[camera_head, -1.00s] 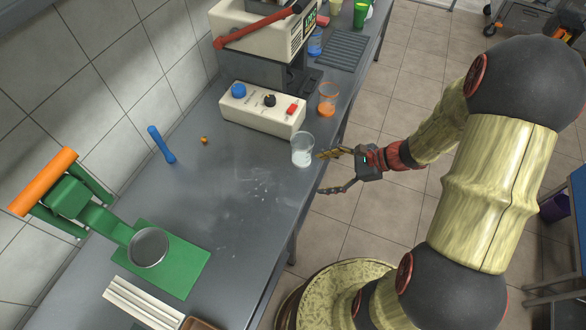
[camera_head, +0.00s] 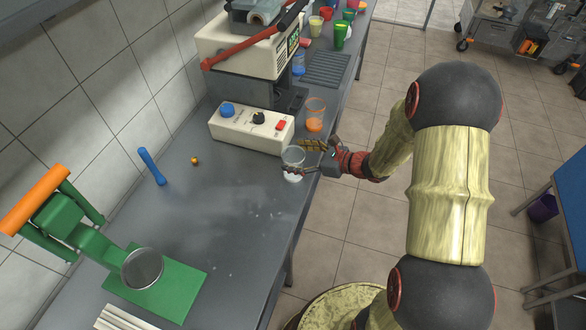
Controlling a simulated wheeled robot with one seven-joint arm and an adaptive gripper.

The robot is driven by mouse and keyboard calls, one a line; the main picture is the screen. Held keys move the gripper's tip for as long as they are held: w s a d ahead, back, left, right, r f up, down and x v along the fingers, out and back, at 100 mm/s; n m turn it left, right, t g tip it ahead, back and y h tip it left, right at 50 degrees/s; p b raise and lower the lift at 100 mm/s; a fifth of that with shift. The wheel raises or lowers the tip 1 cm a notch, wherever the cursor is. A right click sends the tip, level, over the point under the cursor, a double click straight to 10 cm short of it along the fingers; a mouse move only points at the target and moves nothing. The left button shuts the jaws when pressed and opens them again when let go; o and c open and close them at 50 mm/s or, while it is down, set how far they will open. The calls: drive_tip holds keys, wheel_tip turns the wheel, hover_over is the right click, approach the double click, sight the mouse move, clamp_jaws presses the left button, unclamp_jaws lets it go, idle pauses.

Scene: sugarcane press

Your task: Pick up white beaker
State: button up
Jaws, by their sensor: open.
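The white beaker (camera_head: 292,158) is a clear cup with white at its bottom. It stands upright near the right edge of the grey bench, in front of the control box. My gripper (camera_head: 301,158) reaches in from the right at the beaker. Its fingers are open, one on the far side and one on the near side of the beaker. I cannot tell whether either finger touches it.
An orange beaker (camera_head: 315,114) stands just behind my gripper. The control box (camera_head: 250,127) with knobs is to the left, below the press machine (camera_head: 250,45). A green lever press (camera_head: 100,240) stands at the front left. The bench (camera_head: 225,215) is clear in the middle.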

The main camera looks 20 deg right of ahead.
drive_tip(key=shift+w+a+f, duration=0.25)
drive_tip(key=shift+w+a, duration=0.15)
drive_tip(key=shift+w, duration=0.1)
drive_tip(key=shift+c, duration=0.2)
drive_tip(key=c, duration=1.3)
drive_tip(key=shift+r, duration=0.1)
